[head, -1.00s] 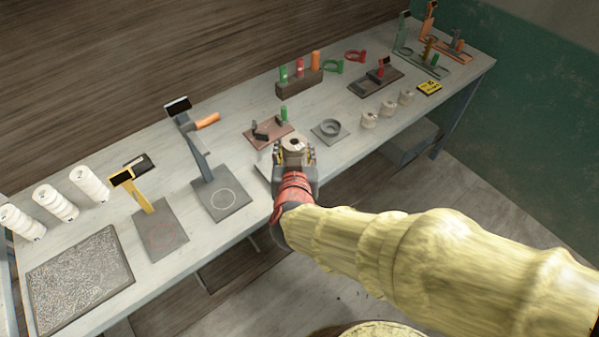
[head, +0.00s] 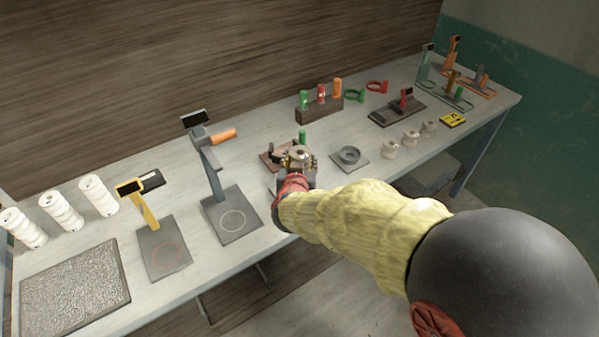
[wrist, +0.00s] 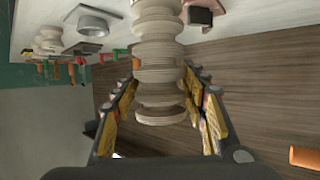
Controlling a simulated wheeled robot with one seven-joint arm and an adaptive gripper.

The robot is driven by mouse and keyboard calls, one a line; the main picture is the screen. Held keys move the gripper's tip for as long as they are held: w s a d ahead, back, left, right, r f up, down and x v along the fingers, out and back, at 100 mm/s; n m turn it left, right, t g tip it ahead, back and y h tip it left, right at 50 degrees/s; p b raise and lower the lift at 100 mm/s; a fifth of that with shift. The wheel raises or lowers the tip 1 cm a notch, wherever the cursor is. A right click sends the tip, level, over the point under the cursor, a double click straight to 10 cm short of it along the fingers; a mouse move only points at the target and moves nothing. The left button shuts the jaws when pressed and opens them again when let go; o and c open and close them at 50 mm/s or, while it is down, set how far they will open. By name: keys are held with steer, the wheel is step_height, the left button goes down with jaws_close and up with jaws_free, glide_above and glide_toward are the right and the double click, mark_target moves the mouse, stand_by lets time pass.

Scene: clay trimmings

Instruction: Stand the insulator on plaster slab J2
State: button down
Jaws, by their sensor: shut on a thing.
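My gripper (head: 297,160) is shut on a beige, ribbed insulator (head: 299,153), held above the bench near its front edge, beside a brown board. In the wrist view the insulator (wrist: 158,60) stands between the two finger pads, its several ridges stacked along its length. No label J2 is readable. A speckled grey slab (head: 75,290) in a dark frame lies at the bench's left front; I cannot tell whether it is the plaster slab J2. A plate partly hidden behind my gripper cannot be made out.
White ribbed insulators (head: 58,211) stand at left. A grey ring dish (head: 349,157) and several small beige spools (head: 411,139) are right of my gripper.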

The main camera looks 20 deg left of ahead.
steer(key=shift+w+a+f+b, duration=0.15)
steer(key=shift+f+b, duration=0.3)
steer(key=shift+f, duration=0.5)
steer(key=shift+w+a+f+b, duration=0.1)
steer(key=shift+w+f+b, duration=0.25)
steer(key=shift+f, duration=0.55)
steer(key=shift+s, duration=0.15)
steer(key=shift+f, duration=0.2)
steer(key=c, duration=1)
jaws_free()
